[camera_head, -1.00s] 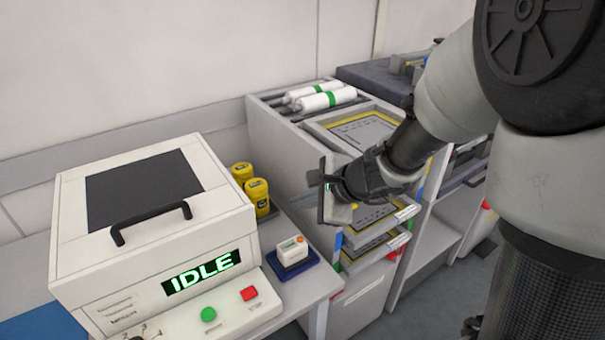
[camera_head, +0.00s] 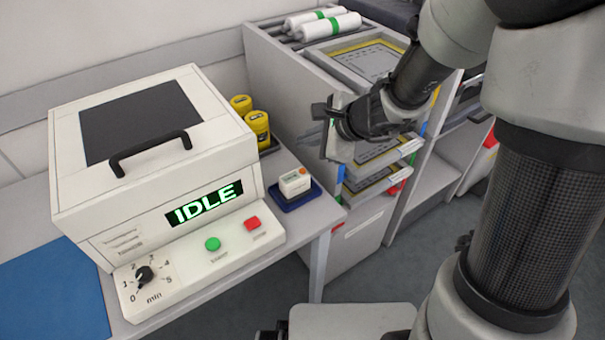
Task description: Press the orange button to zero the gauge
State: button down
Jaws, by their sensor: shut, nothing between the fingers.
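The gauge (camera_head: 295,183) is a small white box on a dark blue pad (camera_head: 312,196) near the table's right end. Its orange button (camera_head: 303,171) is a small spot on the top, at the far right corner. My gripper (camera_head: 322,126) is in front of the grey trolley, up and to the right of the gauge and apart from it. Its fingers point left in the picture and look closed with nothing held. The fingertips are small and dark here, and no contact with anything shows.
A white machine (camera_head: 150,190) reading IDLE stands left of the gauge, with a green button (camera_head: 213,243), a red button (camera_head: 252,223) and a dial (camera_head: 144,275). Yellow jars (camera_head: 257,123) stand behind the gauge. The grey trolley (camera_head: 280,85) holds white rolls (camera_head: 330,25) and trays.

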jog(key=b, duration=0.5)
send_over(306, 175)
notch_tip(306, 175, down, 6)
jog(key=shift+f, duration=0.1)
jog(key=shift+f, duration=0.1)
dwell(1.5)
jog(key=shift+f+b, duration=0.3)
jog(key=shift+b, duration=0.25)
jog(key=shift+f+b, duration=0.35)
jog(key=shift+b, duration=0.15)
dwell(0.4)
jog(key=shift+r, duration=0.1)
jog(key=shift+r+p, duration=0.65)
jog(key=shift+r, duration=0.05)
notch_tip(306, 175, up, 5)
jog(key=p, duration=0.4)
dwell(0.3)
